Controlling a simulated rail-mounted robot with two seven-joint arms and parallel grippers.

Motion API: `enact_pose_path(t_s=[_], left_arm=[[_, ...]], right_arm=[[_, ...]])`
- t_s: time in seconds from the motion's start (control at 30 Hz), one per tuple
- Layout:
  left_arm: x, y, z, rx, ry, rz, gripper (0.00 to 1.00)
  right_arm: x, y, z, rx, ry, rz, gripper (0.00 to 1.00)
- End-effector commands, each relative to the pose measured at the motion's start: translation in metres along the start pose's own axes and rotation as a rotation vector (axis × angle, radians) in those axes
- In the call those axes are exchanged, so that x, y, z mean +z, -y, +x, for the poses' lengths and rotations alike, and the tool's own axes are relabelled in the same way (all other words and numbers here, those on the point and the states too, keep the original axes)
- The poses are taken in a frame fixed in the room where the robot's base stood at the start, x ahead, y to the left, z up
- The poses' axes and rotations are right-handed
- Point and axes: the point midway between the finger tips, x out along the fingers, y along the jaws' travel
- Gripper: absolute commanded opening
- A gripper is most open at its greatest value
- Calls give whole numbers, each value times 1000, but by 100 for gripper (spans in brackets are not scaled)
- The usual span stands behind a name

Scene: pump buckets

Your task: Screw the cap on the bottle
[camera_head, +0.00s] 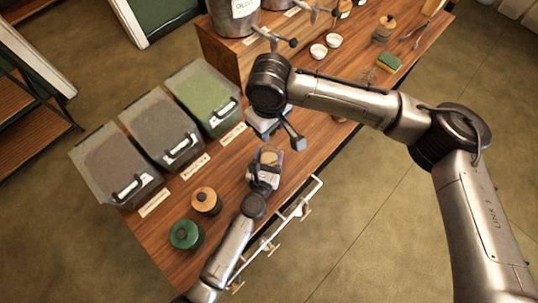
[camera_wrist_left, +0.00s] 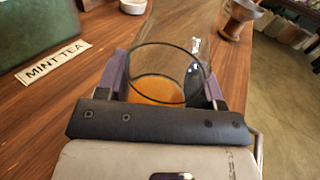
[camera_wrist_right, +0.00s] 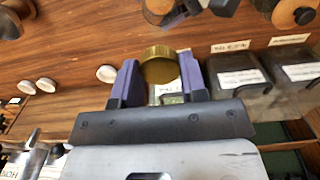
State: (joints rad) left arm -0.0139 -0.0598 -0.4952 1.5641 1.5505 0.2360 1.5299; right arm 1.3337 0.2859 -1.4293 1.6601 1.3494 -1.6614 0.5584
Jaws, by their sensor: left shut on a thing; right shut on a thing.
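The bottle is a clear open-topped glass jar (camera_wrist_left: 165,62) with amber contents; it also shows in the head view (camera_head: 269,156). My left gripper (camera_wrist_left: 166,88) is shut on it, one purple finger on each side, near the table's front edge. The cap is a round gold lid (camera_wrist_right: 158,66). My right gripper (camera_wrist_right: 157,82) is shut on it, with the cap between its purple fingertips. In the head view my right gripper (camera_head: 272,128) is just behind the jar, and the cap is hidden there. The jar and cap look apart.
Three lidded bins (camera_head: 203,97) stand at the left with paper labels. Two jars with wooden (camera_head: 206,201) and green (camera_head: 185,234) lids stand at front left. White bowls (camera_head: 318,51) and a sponge (camera_head: 389,62) are farther back. A white rail (camera_head: 290,222) runs along the front edge.

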Motion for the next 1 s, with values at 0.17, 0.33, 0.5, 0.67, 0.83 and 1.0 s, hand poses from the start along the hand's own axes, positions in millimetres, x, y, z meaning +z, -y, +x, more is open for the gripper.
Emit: enact_pose_path(t_s=[0.17,0.33,0.5,0.67,0.83,1.0], left_arm=[[0,0,0,0,0,1,19],[0,0,0,0,0,1,19],[0,0,0,0,0,1,19],[0,0,0,0,-1,1,19],[0,0,0,0,-1,1,19],[0,0,0,0,-1,1,19]], right_arm=[[0,0,10,-2,2,0,18],[1,0,33,-3,3,2,18],[1,0,50,-2,-1,0,18],[1,0,50,0,-2,0,18],[1,0,50,-1,-2,0,18],[1,0,50,-1,-1,0,18]])
